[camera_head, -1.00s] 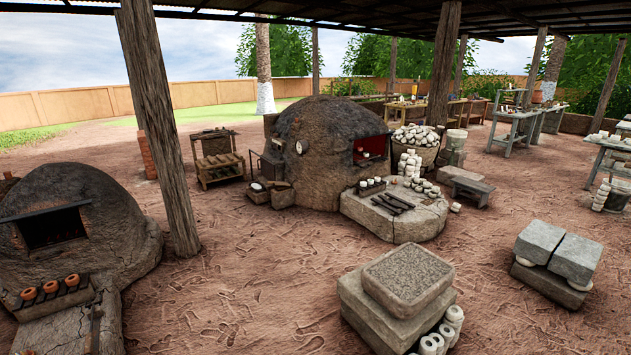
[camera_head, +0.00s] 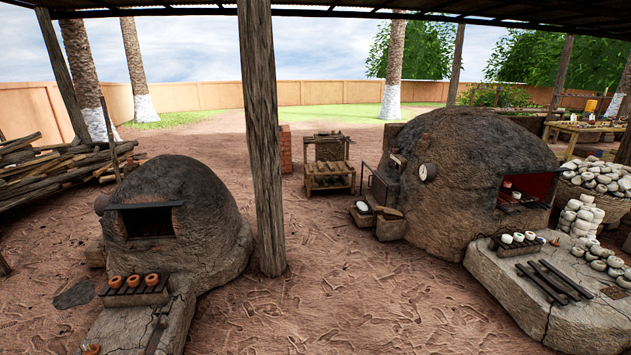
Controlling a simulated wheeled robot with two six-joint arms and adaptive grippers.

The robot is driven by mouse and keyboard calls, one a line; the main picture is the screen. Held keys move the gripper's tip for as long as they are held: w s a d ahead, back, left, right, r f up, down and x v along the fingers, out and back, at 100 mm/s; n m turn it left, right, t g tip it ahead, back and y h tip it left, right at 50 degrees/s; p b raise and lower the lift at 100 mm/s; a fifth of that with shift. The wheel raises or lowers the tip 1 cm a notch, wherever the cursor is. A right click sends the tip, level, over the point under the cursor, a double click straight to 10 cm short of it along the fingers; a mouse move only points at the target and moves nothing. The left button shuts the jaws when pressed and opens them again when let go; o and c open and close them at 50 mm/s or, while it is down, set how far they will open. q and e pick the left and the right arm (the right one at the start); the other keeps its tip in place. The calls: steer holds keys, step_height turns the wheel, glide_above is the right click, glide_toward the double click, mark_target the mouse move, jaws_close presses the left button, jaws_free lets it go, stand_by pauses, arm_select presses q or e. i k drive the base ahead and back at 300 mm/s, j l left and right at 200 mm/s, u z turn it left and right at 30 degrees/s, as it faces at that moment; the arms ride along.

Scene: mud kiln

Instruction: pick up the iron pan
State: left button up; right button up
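I cannot make out an iron pan for certain. Small dark items lie on top of a wooden rack (camera_head: 329,163) at the back middle, too small to name. A dark flat patch (camera_head: 75,293) lies on the ground left of the small kiln, and I cannot tell what it is. A small container with something white (camera_head: 362,208) stands at the left foot of the large kiln. Neither of my grippers is in view.
A small mud kiln (camera_head: 178,217) stands left, with orange pots (camera_head: 134,281) before it. A wooden post (camera_head: 261,140) rises in the middle. The large kiln (camera_head: 463,178) and its stone slab (camera_head: 545,298) stand right. Bare ground (camera_head: 370,300) lies open between.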

mark_target(363, 208)
steer(key=i+z, duration=0.1)
steer(key=i, duration=0.4)
steer(key=i+j, duration=0.2)
steer(key=i, duration=0.3)
steer(key=i+j+z, duration=0.15)
steer(key=i, duration=0.35)
steer(key=i+j, duration=0.1)
steer(key=i, duration=0.45)
steer(key=i+j+z, duration=0.15)
steer(key=i, duration=0.35)
steer(key=i+j, duration=0.25)
steer(key=i, duration=0.2)
steer(key=i+z, duration=0.25)
steer(key=i, duration=0.35)
steer(key=i+j+z, duration=0.15)
steer(key=i+z, duration=0.15)
steer(key=i, duration=0.35)
steer(key=i+j+z, duration=0.25)
steer(key=i, duration=0.35)
steer(key=i+j+z, duration=0.3)
steer(key=i, duration=0.25)
steer(key=i+j+z, duration=0.25)
steer(key=i+j, duration=0.25)
